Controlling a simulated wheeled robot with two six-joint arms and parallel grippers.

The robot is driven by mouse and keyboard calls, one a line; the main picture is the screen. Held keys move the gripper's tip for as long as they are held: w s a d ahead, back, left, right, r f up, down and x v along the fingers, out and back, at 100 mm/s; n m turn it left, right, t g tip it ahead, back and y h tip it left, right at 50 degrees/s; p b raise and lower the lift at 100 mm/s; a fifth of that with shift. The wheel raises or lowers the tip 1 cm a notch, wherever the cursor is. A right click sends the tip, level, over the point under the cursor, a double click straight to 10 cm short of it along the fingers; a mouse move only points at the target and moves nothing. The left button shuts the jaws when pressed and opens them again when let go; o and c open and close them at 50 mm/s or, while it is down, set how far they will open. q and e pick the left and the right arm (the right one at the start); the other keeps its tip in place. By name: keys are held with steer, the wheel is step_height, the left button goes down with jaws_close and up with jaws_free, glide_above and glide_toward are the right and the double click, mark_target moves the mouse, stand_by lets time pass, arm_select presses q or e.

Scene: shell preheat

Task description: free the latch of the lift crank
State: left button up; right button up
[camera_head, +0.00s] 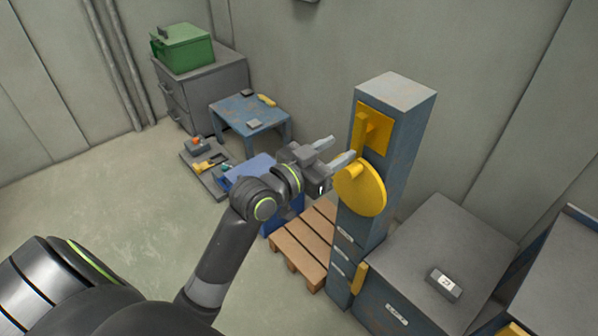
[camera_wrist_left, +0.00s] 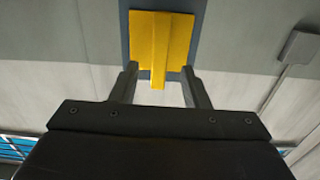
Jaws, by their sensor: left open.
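A blue-grey column (camera_head: 403,130) carries the yellow lift crank disc (camera_head: 363,192), which has a short knob. Above the disc is the latch, a yellow plate (camera_head: 377,118) with an upright yellow bar standing out from it. My left gripper (camera_head: 342,151) is open in front of the column, just above the crank disc and near the latch. In the left wrist view the yellow latch bar (camera_wrist_left: 159,45) shows between the two open fingers (camera_wrist_left: 158,70), with gaps on both sides. I cannot tell how deep the fingers reach around it. My right gripper is not in view.
A wooden pallet (camera_head: 303,247) and a blue box lie on the floor beside the column. A grey-topped cabinet (camera_head: 440,245) with a small dark device (camera_head: 444,284) stands right of it. A blue table (camera_head: 250,112) and a green box (camera_head: 182,47) are farther back. Floor at left is clear.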

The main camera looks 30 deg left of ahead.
arm_select(q)
steer(key=v, duration=1)
steer(key=w+a+f+n+g+y+p, duration=0.15)
steer(key=a+f, duration=0.25)
steer(key=f, duration=0.6)
steer(key=w+a+f+n+g+y, duration=0.2)
steer(key=w+a+f+y, duration=0.15)
steer(key=f, duration=0.55)
steer(key=s+a+f+n+g+y, duration=0.15)
steer(key=s+f, duration=0.25)
steer(key=f, duration=0.6)
steer(key=s+a+f+g+y, duration=0.1)
steer(key=s+a+f+g, duration=0.25)
steer(key=f, duration=0.65)
steer(key=s+d+f+g+p, duration=0.2)
steer(key=s+f+g, duration=0.2)
steer(key=s+f, duration=1.2)
steer(key=s+d+f+g, duration=0.1)
steer(key=s+f, duration=0.1)
steer(key=s, duration=0.7)
steer(key=s+d+f+g, duration=0.2)
steer(key=s+f, duration=0.1)
steer(key=s, duration=0.5)
steer(key=shift+s, duration=0.35)
steer(key=shift+d, duration=0.1)
